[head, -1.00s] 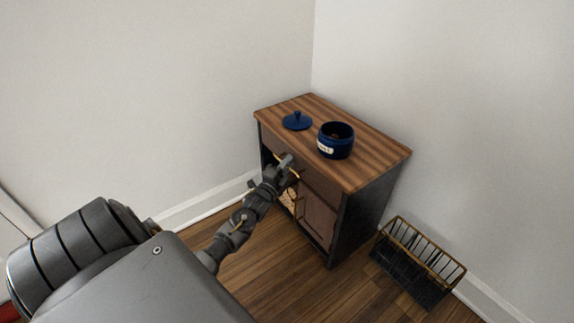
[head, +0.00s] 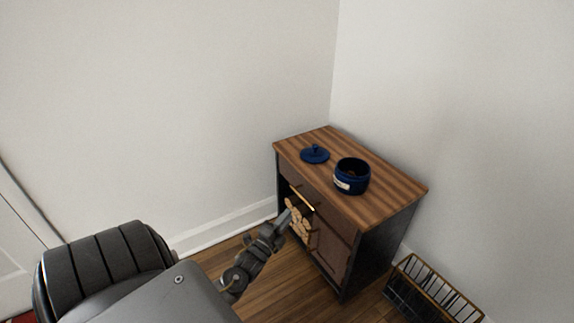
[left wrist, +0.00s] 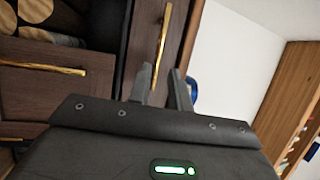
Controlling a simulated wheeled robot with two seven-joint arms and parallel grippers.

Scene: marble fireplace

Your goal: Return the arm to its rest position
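My left gripper (head: 287,217) is just in front of the wooden cabinet (head: 398,188), below and left of the gold drawer handle (head: 302,197). In the left wrist view, the two fingers of my left gripper (left wrist: 161,72) stand a little apart with nothing held between them. The drawer handle (left wrist: 164,35) shows beyond the fingertips there. My left arm comes up from the lower left and is still stretched out toward the cabinet. My right gripper is in neither view.
A blue jar (head: 352,177), uncovered, and a blue lid (head: 315,154) are on the cabinet top. Cut logs (head: 298,226) fill the open compartment. A wire basket (head: 432,289) stands right of the cabinet. Walls close in behind; floor shows at the front left.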

